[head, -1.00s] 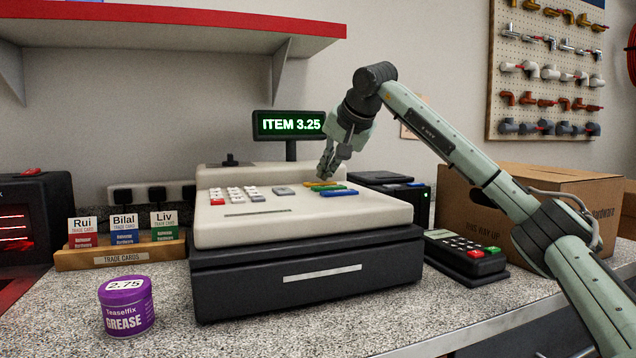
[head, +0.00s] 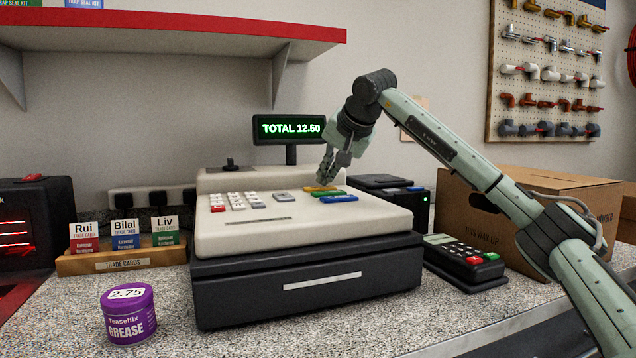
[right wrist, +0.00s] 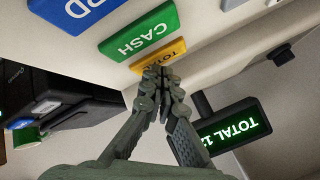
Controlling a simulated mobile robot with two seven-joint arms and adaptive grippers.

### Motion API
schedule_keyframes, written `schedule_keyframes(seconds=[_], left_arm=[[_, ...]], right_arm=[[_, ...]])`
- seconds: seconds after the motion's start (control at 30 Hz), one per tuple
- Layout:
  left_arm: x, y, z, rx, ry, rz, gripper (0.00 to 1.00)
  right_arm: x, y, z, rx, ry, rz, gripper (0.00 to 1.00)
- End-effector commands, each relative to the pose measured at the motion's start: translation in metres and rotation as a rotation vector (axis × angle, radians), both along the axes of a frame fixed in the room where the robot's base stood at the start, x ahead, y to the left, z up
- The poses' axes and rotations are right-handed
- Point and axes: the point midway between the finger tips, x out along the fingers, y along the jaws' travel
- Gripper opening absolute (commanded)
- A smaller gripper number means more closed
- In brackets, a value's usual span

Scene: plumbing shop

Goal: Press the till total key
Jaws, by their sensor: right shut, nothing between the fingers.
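The till (head: 300,235) is a cream and dark grey register on the counter. Its raised display (head: 290,128) reads "TOTAL 12.50" in green. A yellow key (head: 320,189) lies at the back of the right key group, behind a green key and a blue key. The yellow key (right wrist: 160,58) also shows in the right wrist view, its label mostly hidden by my fingers. My right gripper (head: 324,180) is shut and empty, fingers down at the yellow key. In the wrist view its fingertips (right wrist: 158,72) overlap the key's edge; I cannot tell whether they touch. My left gripper is not in view.
A card terminal (head: 465,258) and a cardboard box (head: 520,215) stand right of the till. A trade card holder (head: 120,260) and a purple grease tub (head: 128,312) stand left. A red-edged shelf (head: 180,22) hangs above. Counter in front is clear.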

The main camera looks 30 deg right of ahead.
Motion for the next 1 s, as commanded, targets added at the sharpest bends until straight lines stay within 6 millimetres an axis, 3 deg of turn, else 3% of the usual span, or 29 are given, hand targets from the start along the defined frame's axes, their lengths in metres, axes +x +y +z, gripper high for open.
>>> schedule_keyframes(seconds=[0.33,0.57,1.0], left_arm=[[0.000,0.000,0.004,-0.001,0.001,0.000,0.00],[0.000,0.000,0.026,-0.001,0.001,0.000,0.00],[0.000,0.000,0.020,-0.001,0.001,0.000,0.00]], right_arm=[[0.000,0.000,0.004,0.000,-0.001,0.000,0.00],[0.000,0.000,0.026,0.000,-0.001,0.000,0.00],[0.000,0.000,0.060,0.000,-0.002,0.001,0.00]])
